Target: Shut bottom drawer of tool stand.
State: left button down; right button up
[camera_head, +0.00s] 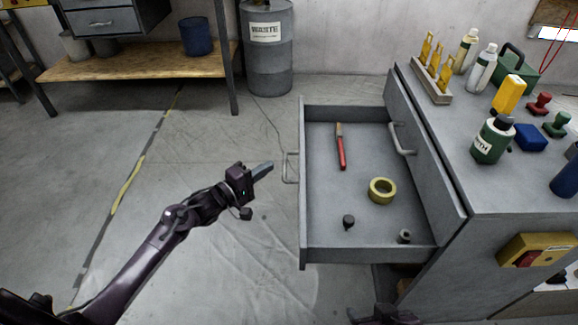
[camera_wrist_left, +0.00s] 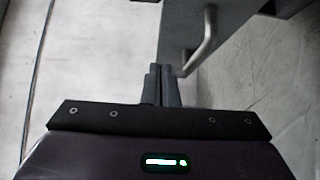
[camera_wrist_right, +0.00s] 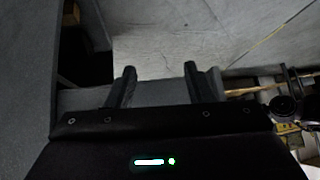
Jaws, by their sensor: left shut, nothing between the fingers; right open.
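The grey tool stand (camera_head: 500,245) is at the right in the head view. Its bottom drawer (camera_head: 372,256) is pulled far out to the left, below a closed drawer front (camera_head: 425,150). The open drawer's handle (camera_head: 290,168) is on its left face, and a handle (camera_wrist_left: 208,42) also shows in the left wrist view. My left gripper (camera_head: 268,168) is shut and empty, just left of that handle, with a small gap in the head view. My right gripper (camera_wrist_right: 160,80) is open and empty; only part of its arm shows at the head view's bottom edge.
The drawer holds a red-handled tool (camera_head: 341,152), a yellow tape roll (camera_head: 381,190) and small dark parts. Bottles, stamps and a rack (camera_head: 432,82) stand on the stand's top. A waste barrel (camera_head: 268,60) and workbench (camera_head: 140,64) are behind.

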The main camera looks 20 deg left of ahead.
pick_arm(q)
jog(key=w+d+b, duration=0.1)
jog(key=w+d, duration=0.3)
jog(key=d, duration=0.1)
jog(key=shift+d+b, duration=0.25)
jog(key=shift+b, duration=0.15)
pick_arm(e)
jog(key=w+a+r+t+y, duration=0.2)
jog(key=w+r+t, duration=0.5)
jog(key=r, duration=0.6)
jog(key=shift+w+t+y, duration=0.3)
jog(key=shift+w+t, duration=0.1)
jog(key=shift+w, duration=0.35)
